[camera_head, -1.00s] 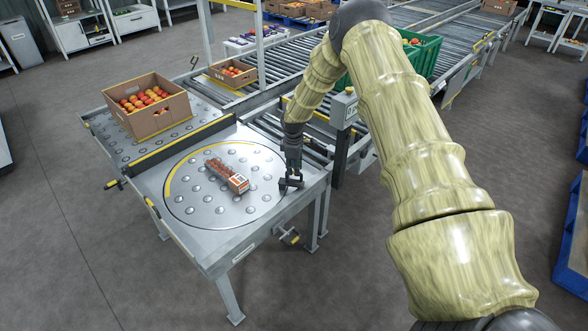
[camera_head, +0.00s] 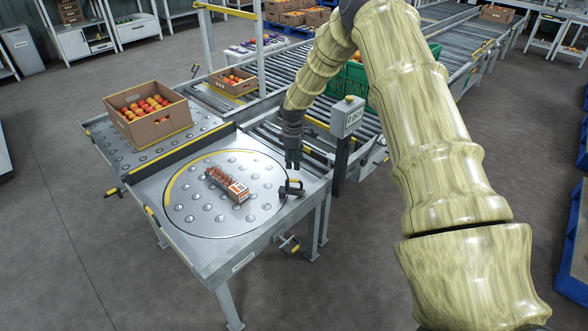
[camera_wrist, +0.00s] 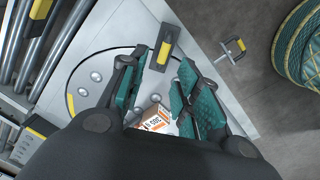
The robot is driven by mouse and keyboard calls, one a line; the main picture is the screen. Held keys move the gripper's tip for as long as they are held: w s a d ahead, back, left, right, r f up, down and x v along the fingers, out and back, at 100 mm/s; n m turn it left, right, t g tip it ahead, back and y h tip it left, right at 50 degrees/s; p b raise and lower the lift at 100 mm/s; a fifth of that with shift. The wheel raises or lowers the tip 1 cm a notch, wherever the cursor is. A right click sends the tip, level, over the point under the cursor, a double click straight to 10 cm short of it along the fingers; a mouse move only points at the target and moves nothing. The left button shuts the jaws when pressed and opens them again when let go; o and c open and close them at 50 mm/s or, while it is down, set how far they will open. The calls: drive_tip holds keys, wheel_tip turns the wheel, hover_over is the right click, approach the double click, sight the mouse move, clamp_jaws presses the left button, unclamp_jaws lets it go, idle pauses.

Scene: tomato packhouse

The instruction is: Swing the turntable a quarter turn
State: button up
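The turntable (camera_head: 222,228) is a round metal plate with ball rollers and a yellow arc on its left rim. A small carton of tomatoes (camera_head: 226,185) lies on it, slanting. A dark handle with a yellow mark (camera_head: 291,188) sits at the turntable's right rim. My gripper (camera_head: 292,166) hangs just above the handle, apparently apart from it. In the wrist view, my gripper (camera_wrist: 160,92) has its green-padded fingers spread with nothing held. The handle (camera_wrist: 164,47) lies beyond the fingertips, and part of the carton (camera_wrist: 156,119) shows between the fingers.
A cardboard box of tomatoes (camera_head: 150,130) stands on the ball table behind a black, yellow-edged bar (camera_head: 182,153). A post-mounted control box (camera_head: 347,117) stands right of my gripper. A lever (camera_head: 289,244) sticks out below the table's front edge. Roller conveyors run behind.

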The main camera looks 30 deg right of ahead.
drive_tip(key=shift+a+r, duration=0.1)
drive_tip(key=shift+r, duration=1.75)
drive_tip(key=s+a+f+m+y, duration=0.1)
drive_tip(key=s+a+f+m, duration=0.1)
drive_tip(key=s+a+f, duration=0.8)
drive_tip(key=s+a+f+m+y, duration=0.1)
drive_tip(key=s+a+f+m, duration=0.1)
drive_tip(key=s+a+f, duration=0.75)
drive_tip(key=s+a+f+m, duration=0.1)
drive_tip(key=s+a+m, duration=0.1)
drive_tip(key=s, duration=1.4)
drive_tip(key=s+a+f+m+h+p, duration=0.1)
drive_tip(key=s+a+m, duration=0.1)
drive_tip(key=s, duration=1.5)
drive_tip(key=shift+s+a+m+g+p, duration=0.15)
drive_tip(key=shift+a+m+g+p, duration=0.15)
drive_tip(key=shift+m, duration=0.6)
drive_tip(key=shift+d, duration=0.1)
